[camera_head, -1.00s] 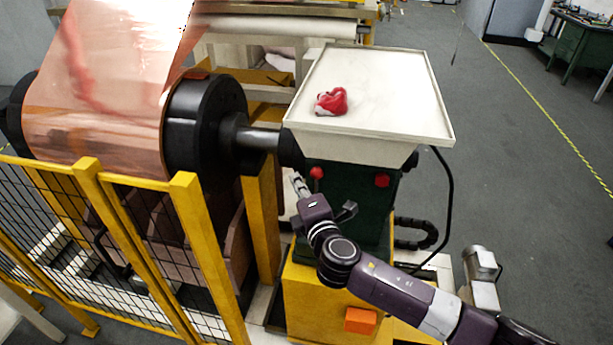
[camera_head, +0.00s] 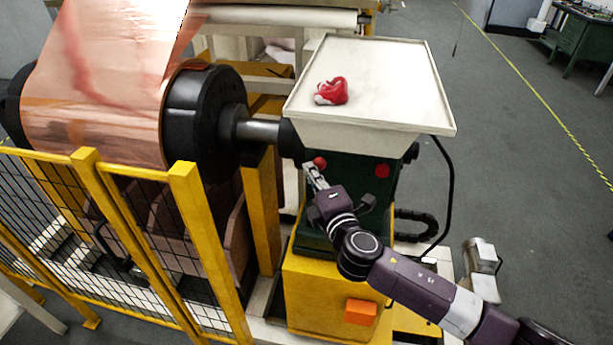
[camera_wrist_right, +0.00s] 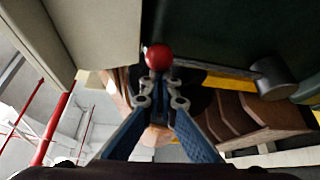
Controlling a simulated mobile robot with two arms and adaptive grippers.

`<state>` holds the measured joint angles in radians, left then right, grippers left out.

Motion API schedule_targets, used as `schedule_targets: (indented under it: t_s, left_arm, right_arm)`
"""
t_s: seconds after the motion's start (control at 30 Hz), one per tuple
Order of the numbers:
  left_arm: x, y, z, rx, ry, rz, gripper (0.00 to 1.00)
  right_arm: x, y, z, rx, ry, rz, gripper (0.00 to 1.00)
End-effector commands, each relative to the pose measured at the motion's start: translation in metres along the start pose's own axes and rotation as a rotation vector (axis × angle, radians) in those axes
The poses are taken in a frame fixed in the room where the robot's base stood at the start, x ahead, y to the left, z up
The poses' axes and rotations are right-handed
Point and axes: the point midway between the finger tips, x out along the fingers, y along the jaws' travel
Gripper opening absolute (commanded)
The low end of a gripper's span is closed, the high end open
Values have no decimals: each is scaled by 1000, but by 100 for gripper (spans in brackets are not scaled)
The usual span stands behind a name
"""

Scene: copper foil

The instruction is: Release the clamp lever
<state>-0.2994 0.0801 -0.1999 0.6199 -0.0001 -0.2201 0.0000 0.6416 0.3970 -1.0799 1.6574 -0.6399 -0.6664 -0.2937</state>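The clamp lever ends in a red ball knob (camera_head: 320,162) on the dark green machine housing, just under the white tray. In the right wrist view the red knob (camera_wrist_right: 158,57) shows whole, with a thin grey rod (camera_wrist_right: 215,66) running right to a grey round hub (camera_wrist_right: 272,78). My right gripper (camera_head: 315,175) is at the knob in the head view. In the wrist view its fingertips (camera_wrist_right: 159,84) lie close together just below the knob; whether they touch or grip it cannot be told.
The white tray (camera_head: 410,95) overhangs the housing and holds a crumpled red-and-white cloth (camera_head: 332,91). A second red knob (camera_head: 382,171) sits to the right. The copper roll (camera_head: 95,120) and yellow fence (camera_head: 185,215) are left. Grey floor (camera_head: 510,130) is open at right.

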Motion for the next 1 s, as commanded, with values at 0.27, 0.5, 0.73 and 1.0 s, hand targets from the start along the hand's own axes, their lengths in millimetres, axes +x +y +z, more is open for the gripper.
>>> schedule_targets:
  t_s: [0.27, 0.5, 0.73, 1.0]
  left_arm:
    - [58, 1, 5, 0, 0, 0, 60]
    - [108, 2, 10, 0, 0, 1, 60]
    - [138, 3, 12, 0, 0, 1, 60]
    - [153, 4, 14, 0, 0, 1, 60]
  right_arm:
    - [-14, -19, 28, 143, -11, 83, 0]
    - [-29, -30, 54, 311, -12, 180, 0]
    - [-43, -41, 79, 397, -11, 235, 0]
    - [-57, -64, 102, 399, -12, 231, 0]
